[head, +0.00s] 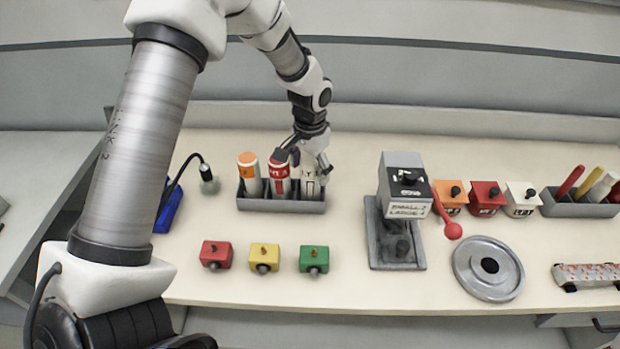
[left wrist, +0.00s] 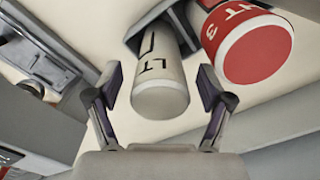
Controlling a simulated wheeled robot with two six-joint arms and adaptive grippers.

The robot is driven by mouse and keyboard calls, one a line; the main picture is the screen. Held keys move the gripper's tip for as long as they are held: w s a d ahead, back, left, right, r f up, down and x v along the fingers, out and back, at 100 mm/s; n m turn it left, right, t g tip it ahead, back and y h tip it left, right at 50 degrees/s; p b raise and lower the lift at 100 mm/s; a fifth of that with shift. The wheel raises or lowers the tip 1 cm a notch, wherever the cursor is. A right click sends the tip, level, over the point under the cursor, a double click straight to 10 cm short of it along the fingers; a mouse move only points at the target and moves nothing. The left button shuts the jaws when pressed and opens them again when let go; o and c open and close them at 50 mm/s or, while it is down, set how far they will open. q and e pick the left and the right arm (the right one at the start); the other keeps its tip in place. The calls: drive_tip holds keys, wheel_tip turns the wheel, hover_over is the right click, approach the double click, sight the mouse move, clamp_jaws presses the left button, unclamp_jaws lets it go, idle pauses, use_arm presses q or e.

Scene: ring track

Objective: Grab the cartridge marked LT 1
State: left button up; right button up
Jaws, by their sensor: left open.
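A white cartridge (head: 311,186) with dark LT lettering stands at the right end of a grey rack (head: 262,205). In the left wrist view the same cartridge (left wrist: 160,85) shows its LT marking, but I cannot clearly read its number. My left gripper (head: 308,165) is at its upper part in the head view. In the left wrist view the open fingers (left wrist: 158,100) are on either side of the cartridge's end, with gaps visible. My right gripper is not in view.
An orange-topped cartridge (head: 250,178) stands at the rack's left. Red (head: 216,254), yellow (head: 264,257) and green (head: 314,259) blocks sit in front. A grey press-like device (head: 395,240) stands to the right, near a round metal disc (head: 488,267). A lamp (head: 209,184) is left of the rack.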

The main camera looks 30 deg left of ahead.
use_arm(q)
drive_tip(key=shift+w+f, duration=0.3)
drive_tip(key=shift+f, duration=0.4)
drive_tip(key=shift+s+r, duration=0.15)
clamp_jaws()
